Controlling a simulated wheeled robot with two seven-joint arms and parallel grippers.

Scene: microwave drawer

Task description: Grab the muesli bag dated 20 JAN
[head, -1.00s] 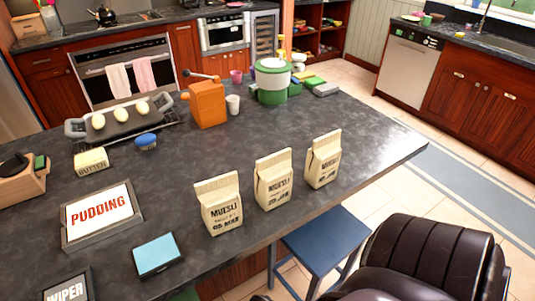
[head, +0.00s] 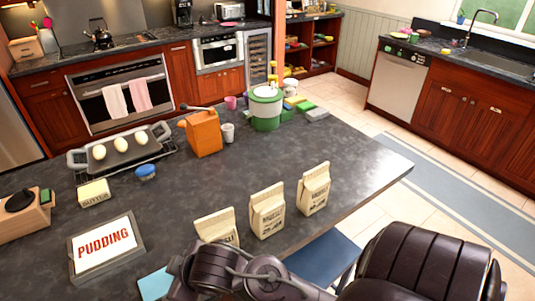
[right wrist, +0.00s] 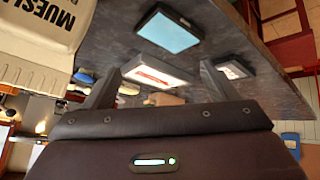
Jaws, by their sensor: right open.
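Three cream muesli bags stand upright in a slanted row near the counter's front edge in the head view: a left one (head: 217,228), a middle one (head: 267,210) and a right one (head: 313,188). The dates are too small to read surely now; the left bag's lower part is hidden behind my right arm. One muesli bag (right wrist: 40,40) also fills the upper left of the right wrist view, its date cut off. My right gripper (right wrist: 161,70) is open, its fingers apart and empty, with that bag beside it, outside the fingers. My left gripper is not in view.
The dark counter (head: 370,165) also holds a pudding box (head: 104,245), a light blue box (head: 155,284), butter (head: 93,193), an egg tray (head: 122,148), an orange grinder (head: 203,134) and a green-white pot (head: 265,106). A blue stool (head: 325,256) stands at the front.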

